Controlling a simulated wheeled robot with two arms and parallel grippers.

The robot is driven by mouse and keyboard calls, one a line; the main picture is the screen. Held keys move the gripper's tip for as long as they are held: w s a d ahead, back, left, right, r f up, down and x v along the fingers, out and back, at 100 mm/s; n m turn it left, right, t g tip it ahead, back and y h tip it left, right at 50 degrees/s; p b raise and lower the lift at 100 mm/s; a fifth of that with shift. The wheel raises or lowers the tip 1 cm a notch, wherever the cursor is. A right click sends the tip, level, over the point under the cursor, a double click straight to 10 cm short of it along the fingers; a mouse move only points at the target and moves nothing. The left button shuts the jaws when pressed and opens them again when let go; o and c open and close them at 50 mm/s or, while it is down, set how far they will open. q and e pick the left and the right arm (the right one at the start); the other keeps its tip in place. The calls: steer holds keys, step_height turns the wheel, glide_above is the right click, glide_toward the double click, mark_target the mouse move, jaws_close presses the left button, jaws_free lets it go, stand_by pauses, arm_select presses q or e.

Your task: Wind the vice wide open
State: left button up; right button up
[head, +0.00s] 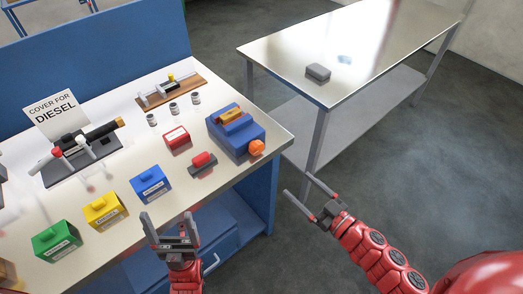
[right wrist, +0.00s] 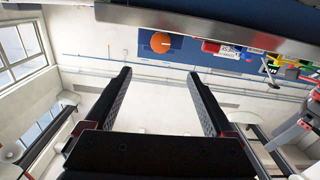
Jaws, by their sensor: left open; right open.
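The blue vice (head: 240,139) sits at the right end of the workbench in the head view, with an orange round handle (head: 256,147) on its near side. A yellow-orange piece (head: 230,116) shows at its top; I cannot tell whether the jaws grip it. In the right wrist view the handle (right wrist: 161,43) shows face-on beyond the fingertips, apart from them. My right gripper (head: 298,184) is open and empty, off the bench edge, right of and below the vice. My left gripper (head: 168,222) is open and empty by the front edge, near the blue box.
Green (head: 57,243), yellow (head: 105,210), blue (head: 150,184) and red (head: 177,139) boxes stand on the workbench (head: 213,187). A red-and-black item (head: 203,164) lies close to the vice. A metal table (head: 390,45) stands behind right. Floor between is clear.

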mark_target(259, 150)
steer(key=x, duration=1.7)
steer(key=shift+f, duration=0.1)
steer(key=shift+s, duration=0.1)
steer(key=c, duration=1.4)
